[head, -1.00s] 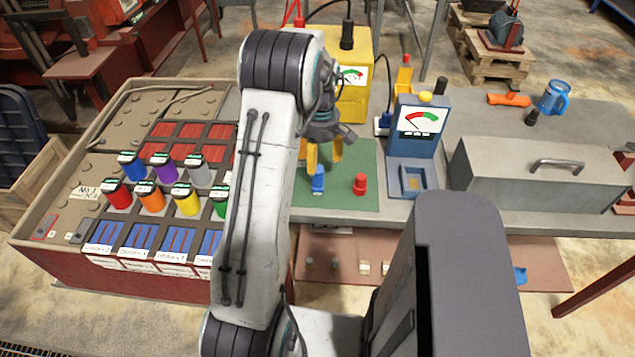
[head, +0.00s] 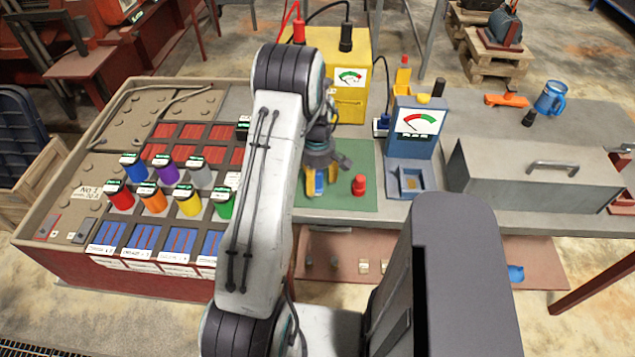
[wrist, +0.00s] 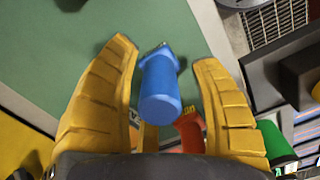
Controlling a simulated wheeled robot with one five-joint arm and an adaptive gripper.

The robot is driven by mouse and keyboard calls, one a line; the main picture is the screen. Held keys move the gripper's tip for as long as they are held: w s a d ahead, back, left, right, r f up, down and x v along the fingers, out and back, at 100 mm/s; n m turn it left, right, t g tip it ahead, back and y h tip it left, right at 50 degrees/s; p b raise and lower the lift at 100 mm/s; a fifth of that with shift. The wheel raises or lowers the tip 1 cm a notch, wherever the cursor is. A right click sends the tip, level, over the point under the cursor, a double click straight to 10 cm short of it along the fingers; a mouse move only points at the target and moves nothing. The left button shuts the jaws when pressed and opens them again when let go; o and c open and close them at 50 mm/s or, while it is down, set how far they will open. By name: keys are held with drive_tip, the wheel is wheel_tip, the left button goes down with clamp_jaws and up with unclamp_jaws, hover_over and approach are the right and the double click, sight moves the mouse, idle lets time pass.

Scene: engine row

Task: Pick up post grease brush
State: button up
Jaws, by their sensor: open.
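A small blue piece (head: 319,184) with a rounded cylindrical body stands on the green mat (head: 350,160). It could be the post grease brush, but no bristles or label show. In the wrist view the blue piece (wrist: 160,90) lies between the two yellow fingers of my gripper (wrist: 165,52). The fingers are open, with a visible gap on each side of it. In the head view my gripper (head: 321,180) is low over the mat, around the blue piece and partly hiding it.
A red piece (head: 359,185) stands on the mat just right of my gripper. A blue gauge stand (head: 410,172) and a grey toolbox (head: 540,178) are farther right. A yellow meter box (head: 352,100) stands behind. Several coloured cylinders, including a green one (head: 226,205), stand left.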

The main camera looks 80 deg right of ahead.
clamp_jaws()
idle(0.7)
